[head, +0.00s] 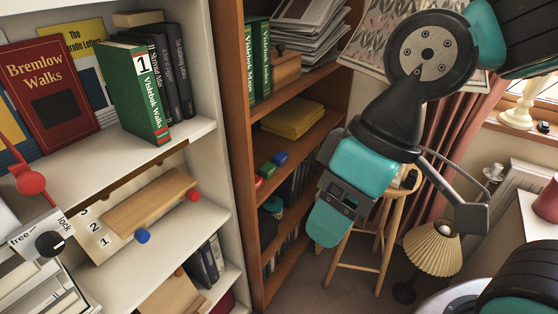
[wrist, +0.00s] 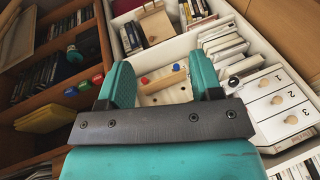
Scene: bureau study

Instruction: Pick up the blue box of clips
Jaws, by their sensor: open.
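A small blue box (head: 280,158) sits on a shelf of the brown bookcase, in a row with a green box (head: 267,170) and a red box (head: 258,182). In the wrist view the blue box (wrist: 71,91) is left of the green box (wrist: 84,86) and the red box (wrist: 97,79), outside the jaws. Any label is too small to read. My gripper (head: 328,228) hangs in front of the brown bookcase, right of and lower in the picture than the boxes. In the wrist view its teal fingers (wrist: 162,76) are apart with nothing held between them.
The brown bookcase (head: 236,120) also holds a yellow stack (head: 293,119) and green books. A white bookcase (head: 221,70) stands left of it, with a wooden piece (head: 150,200) bearing blue and red knobs. A stool (head: 394,205) and a lamp (head: 433,250) stand to the right.

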